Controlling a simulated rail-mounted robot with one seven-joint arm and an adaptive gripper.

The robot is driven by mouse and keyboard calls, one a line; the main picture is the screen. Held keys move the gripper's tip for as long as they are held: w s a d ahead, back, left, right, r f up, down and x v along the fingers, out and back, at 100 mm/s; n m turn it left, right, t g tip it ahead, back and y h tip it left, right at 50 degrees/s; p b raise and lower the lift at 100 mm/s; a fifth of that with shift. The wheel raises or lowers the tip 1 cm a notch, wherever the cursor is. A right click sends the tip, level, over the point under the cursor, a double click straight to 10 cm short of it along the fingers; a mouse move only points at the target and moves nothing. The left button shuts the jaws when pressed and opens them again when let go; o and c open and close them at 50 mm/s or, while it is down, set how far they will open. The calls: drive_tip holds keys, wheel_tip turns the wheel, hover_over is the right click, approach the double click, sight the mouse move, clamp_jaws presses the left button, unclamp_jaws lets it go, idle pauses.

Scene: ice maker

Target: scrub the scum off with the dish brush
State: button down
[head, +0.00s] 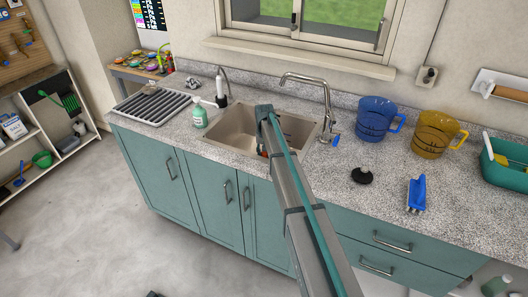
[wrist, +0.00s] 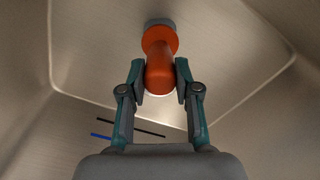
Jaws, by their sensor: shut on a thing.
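My gripper (wrist: 160,92) is down inside the steel sink (head: 229,124), with its two fingers shut on an orange tool (wrist: 159,62) that has a round grey end (wrist: 160,23). This looks like the dish brush, though its bristles cannot be made out. In the head view my arm hides most of the tool; only a bit of orange (head: 263,153) shows in the basin. Whether the grey end touches the sink surface is unclear. A thin black streak (wrist: 137,128) and a short blue streak (wrist: 100,137) show on the sink surface; I cannot tell whether they are scum.
The faucet (head: 308,82) arches over the sink's right back. A soap bottle (head: 199,117) and drying rack (head: 152,99) stand left. A blue pitcher (head: 374,120), yellow pitcher (head: 434,133), black stopper (head: 362,175), blue brush (head: 416,192) and teal tub (head: 506,170) are right.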

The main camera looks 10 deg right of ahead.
drive_tip(key=s, duration=0.6)
drive_tip(key=shift+s+a+f, duration=0.15)
drive_tip(key=shift+s+a, duration=0.2)
drive_tip(key=shift+a, duration=0.05)
idle(0.3)
wheel_tip(320, 180, up, 7)
drive_tip(key=p, duration=0.3)
idle(0.6)
drive_tip(key=shift+w, duration=0.1)
idle(0.4)
